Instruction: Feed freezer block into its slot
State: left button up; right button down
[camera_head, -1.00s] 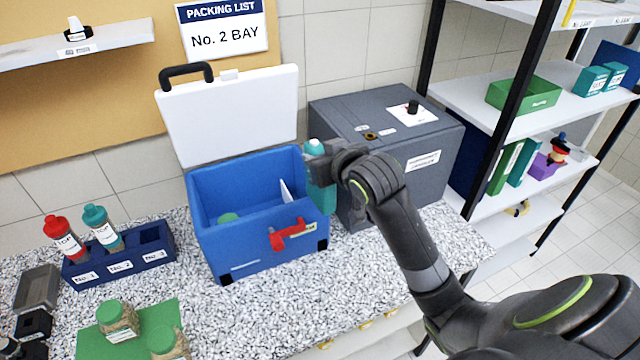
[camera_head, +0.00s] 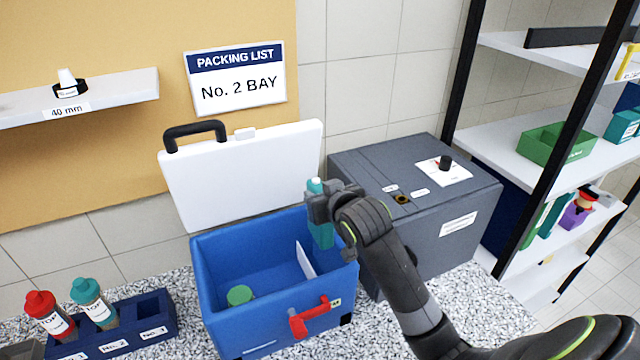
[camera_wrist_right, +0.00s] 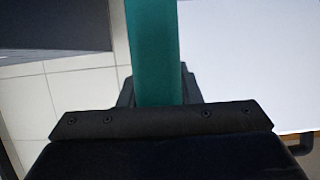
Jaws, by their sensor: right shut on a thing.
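The teal freezer block (camera_head: 321,234) hangs upright in my right gripper (camera_head: 322,205), which is shut on it near its top. Its pale cap (camera_head: 315,185) shows above the fingers. In the right wrist view the block is a teal bar (camera_wrist_right: 153,50) running up from between the fingers. The blue cool box (camera_head: 225,305) stands open, with a white divider (camera_head: 305,260) inside near its right wall. The block's lower end overlaps the box's right rim in the head view; I cannot tell whether it is above or below the rim. My left gripper is out of view.
The box's white lid (camera_head: 245,175) stands raised behind it. A grey machine (camera_head: 415,215) stands close on the right. A red latch (camera_head: 310,317) is on the box front. A green-capped jar (camera_head: 240,295) is inside. A navy bottle rack (camera_head: 155,325) stands left.

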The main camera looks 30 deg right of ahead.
aim_at(323, 235)
notch_tip(323, 235, down, 2)
jog(key=shift+w+f, duration=0.1)
dwell(0.4)
jog(key=shift+f+b, duration=1.65)
jog(key=shift+f, duration=1.25)
jog(key=shift+r+p, duration=0.1)
jog(key=shift+p, duration=1.1)
